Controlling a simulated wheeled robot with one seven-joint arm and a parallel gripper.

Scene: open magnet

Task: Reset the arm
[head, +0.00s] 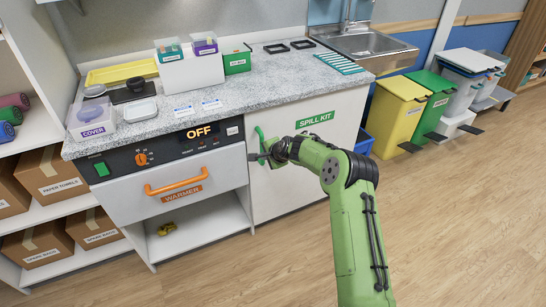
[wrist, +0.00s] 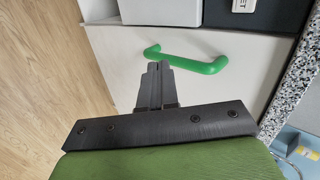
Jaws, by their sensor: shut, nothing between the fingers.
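My green arm reaches from the lower right of the head view to the front of the spill kit cabinet. My gripper (head: 264,159) is at the cabinet's green handle (head: 260,141). In the wrist view my gripper (wrist: 157,68) has its dark fingers together, with nothing between them. The green handle (wrist: 205,67) lies just beyond and to the right of the fingertips; I cannot tell whether they touch it. The cabinet door (head: 310,150) with the "SPILL KIT" label looks shut.
The warmer (head: 180,190), reading OFF, with its orange handle, is left of the cabinet. The speckled counter (head: 270,88) above holds bins, boxes and a sink (head: 362,48). Yellow (head: 399,113) and green (head: 433,100) bins stand at right. The wooden floor (head: 450,220) in front is clear.

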